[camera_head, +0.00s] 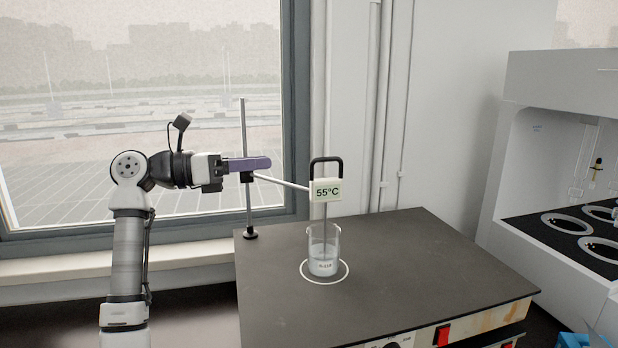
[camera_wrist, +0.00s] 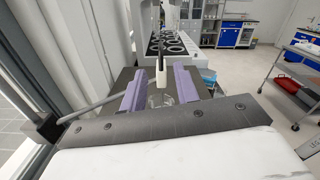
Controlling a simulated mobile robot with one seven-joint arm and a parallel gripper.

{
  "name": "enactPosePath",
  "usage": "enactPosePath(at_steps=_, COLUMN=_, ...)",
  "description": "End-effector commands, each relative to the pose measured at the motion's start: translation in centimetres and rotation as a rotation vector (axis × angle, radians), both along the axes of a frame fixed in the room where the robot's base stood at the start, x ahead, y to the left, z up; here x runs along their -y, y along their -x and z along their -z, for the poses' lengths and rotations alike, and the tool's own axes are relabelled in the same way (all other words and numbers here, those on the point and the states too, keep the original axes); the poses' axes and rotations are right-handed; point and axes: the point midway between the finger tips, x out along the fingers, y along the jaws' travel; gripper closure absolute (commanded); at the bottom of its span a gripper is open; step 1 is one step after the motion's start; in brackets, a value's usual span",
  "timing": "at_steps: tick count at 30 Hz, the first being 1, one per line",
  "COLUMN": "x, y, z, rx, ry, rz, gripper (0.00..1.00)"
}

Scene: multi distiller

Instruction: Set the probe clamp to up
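The probe clamp's white display box (camera_head: 327,190) reads 55°C and has a black loop handle (camera_head: 327,160) on top. A slanted rod (camera_head: 282,182) joins it to a dark boss on the upright stand pole (camera_head: 243,130). The probe runs down toward the glass beaker (camera_head: 323,252); its tip is hard to make out. My gripper (camera_head: 268,162) is left of the handle, its purple fingers level with it and near the pole. In the wrist view my gripper (camera_wrist: 158,86) is open, with the clamp head (camera_wrist: 161,72) showing in the gap ahead, apart from the fingers.
The beaker stands in a white ring on the dark hotplate top (camera_head: 430,260). A window is behind my arm. A white cabinet (camera_head: 560,85) with several ringed openings stands at right. The hotplate's right side is clear.

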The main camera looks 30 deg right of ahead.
Motion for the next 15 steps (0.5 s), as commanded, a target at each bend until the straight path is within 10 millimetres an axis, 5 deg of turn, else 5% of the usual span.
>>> enactPosePath(at_steps=7, x=1.2, y=0.4, z=0.8, rx=0.006, ry=-0.011, rz=0.004, gripper=0.69)
enactPosePath(at_steps=15, x=6.4, y=1.8, z=0.8, rx=0.005, ry=-0.009, rz=0.006, gripper=0.69)
